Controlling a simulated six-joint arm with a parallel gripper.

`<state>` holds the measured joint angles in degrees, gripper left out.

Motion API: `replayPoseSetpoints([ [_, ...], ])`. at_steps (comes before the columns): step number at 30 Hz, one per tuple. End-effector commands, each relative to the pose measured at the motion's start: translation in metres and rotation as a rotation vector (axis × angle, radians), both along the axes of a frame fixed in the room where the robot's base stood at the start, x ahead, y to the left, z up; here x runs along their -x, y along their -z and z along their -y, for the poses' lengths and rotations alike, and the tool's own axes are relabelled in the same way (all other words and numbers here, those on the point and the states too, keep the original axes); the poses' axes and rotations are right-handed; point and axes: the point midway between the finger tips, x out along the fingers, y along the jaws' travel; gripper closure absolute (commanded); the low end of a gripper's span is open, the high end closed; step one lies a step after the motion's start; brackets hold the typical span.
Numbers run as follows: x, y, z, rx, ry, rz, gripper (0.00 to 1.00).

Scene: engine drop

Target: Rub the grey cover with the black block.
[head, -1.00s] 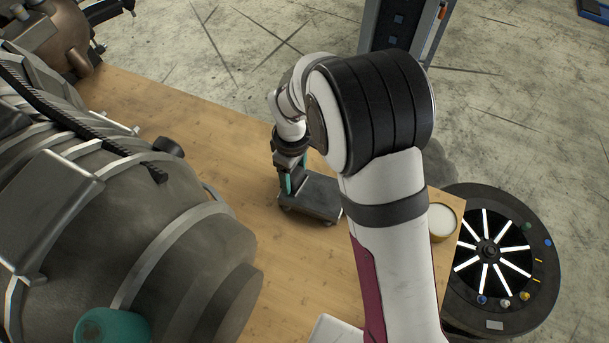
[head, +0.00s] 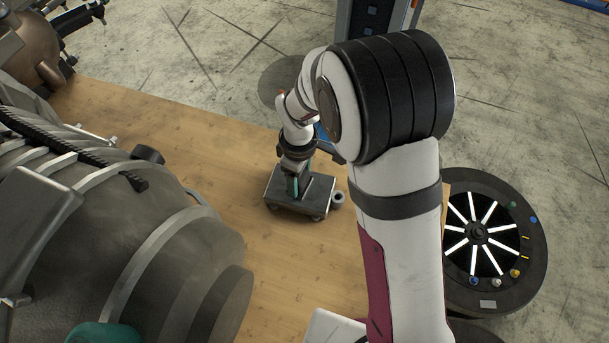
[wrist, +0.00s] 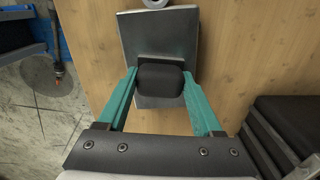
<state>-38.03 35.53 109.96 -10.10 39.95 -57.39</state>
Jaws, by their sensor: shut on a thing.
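The grey cover (head: 318,194) is a flat dark plate on the wooden table; it also shows in the wrist view (wrist: 155,30). The block's underside is hidden.
A large grey engine (head: 150,235) fills the left of the table (head: 228,150). A small grey ring (head: 338,198) is beside the cover, also in the wrist view (wrist: 155,3). A round black stand (head: 530,265) is at the right. Bare table lies between engine and cover.

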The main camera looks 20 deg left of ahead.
Motion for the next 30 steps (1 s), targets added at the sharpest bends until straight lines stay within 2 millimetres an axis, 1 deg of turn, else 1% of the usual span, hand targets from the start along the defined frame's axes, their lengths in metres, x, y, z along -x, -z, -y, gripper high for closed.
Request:
replayPoseSetpoints([
  [15, 0.004, 0.0, -0.048, -0.001, -0.002, 0.0, 0.77],
  [17, 0.004, -0.003, -0.048, -0.002, -0.001, 0.001, 0.77],
  [19, 0.003, -0.02, -0.048, -0.004, 0.0, 0.003, 0.77],
  [30, 0.003, -0.053, -0.047, -0.002, 0.0, 0.002, 0.77],
])
